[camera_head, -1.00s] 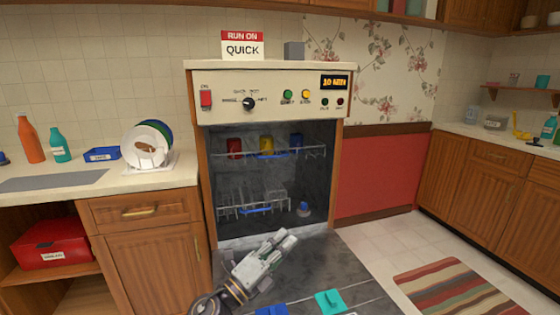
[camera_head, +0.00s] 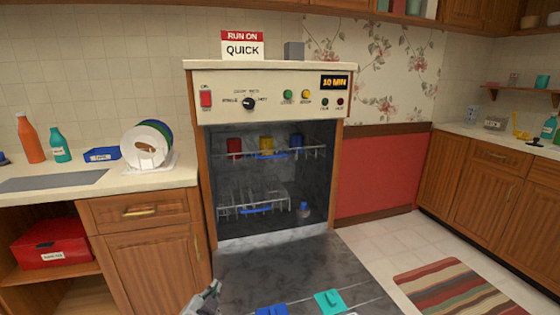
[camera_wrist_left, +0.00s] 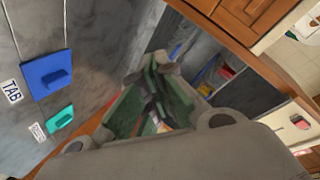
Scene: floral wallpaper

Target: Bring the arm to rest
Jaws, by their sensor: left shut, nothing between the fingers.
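My left gripper (camera_head: 212,290) shows only at the bottom edge of the head view, low over the open dishwasher door (camera_head: 270,262). In the left wrist view its fingers (camera_wrist_left: 158,72) are closed together with nothing between them. Most of the left arm is outside the head view. My right gripper is in neither view.
The dishwasher (camera_head: 336,190) stands open, with cups on its upper rack (camera_head: 312,151) and a lower rack (camera_head: 232,209). A blue tab (camera_head: 272,310) and a teal tab (camera_head: 329,301) lie on the door. A counter (camera_head: 190,172) with a plate stand (camera_head: 163,167) is left. Floor at right is clear around a striped rug (camera_head: 455,290).

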